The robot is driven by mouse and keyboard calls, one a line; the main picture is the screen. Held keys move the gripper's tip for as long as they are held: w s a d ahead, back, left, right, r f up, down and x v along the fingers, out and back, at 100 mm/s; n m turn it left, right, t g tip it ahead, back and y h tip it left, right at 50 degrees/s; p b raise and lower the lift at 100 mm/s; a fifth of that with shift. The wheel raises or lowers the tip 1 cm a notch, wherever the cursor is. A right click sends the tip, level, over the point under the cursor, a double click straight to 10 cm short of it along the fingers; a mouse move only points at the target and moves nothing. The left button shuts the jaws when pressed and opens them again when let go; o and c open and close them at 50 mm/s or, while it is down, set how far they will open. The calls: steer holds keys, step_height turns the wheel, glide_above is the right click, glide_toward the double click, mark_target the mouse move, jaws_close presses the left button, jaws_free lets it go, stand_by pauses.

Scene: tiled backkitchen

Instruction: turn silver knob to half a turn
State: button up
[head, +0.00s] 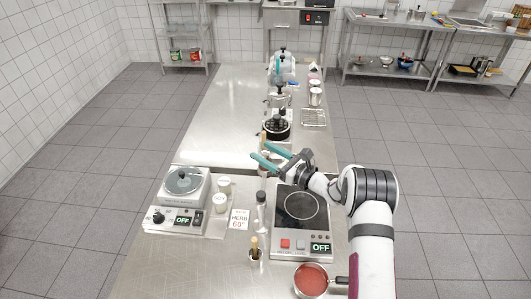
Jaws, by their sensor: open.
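I cannot make out a clearly silver knob or a pointer mark. My gripper (259,151) has two teal fingers, spread apart and empty. It is above the far part of the near table, up and to the right of the appliance and well apart from the knob.
A black-topped cooker (302,206) with a red button and an OFF display stands at right. A pan of red sauce (312,280) is in front. The front left table is clear.

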jaws_close()
steer(key=m+t+h, duration=0.2)
steer(key=t+h, duration=0.1)
steer(key=shift+a+r+m, duration=0.1)
steer(key=shift+a+m, duration=0.1)
steer(key=shift+m, duration=0.2)
steer(key=shift+d+m+t+h, duration=0.1)
steer(key=shift+m+t+h, duration=0.8)
steer(key=shift+h, duration=0.2)
jaws_free()
steer(key=shift+d, duration=0.15)
steer(key=v, duration=1.5)
steer(key=shift+s, duration=0.35)
steer(key=shift+w, duration=0.1)
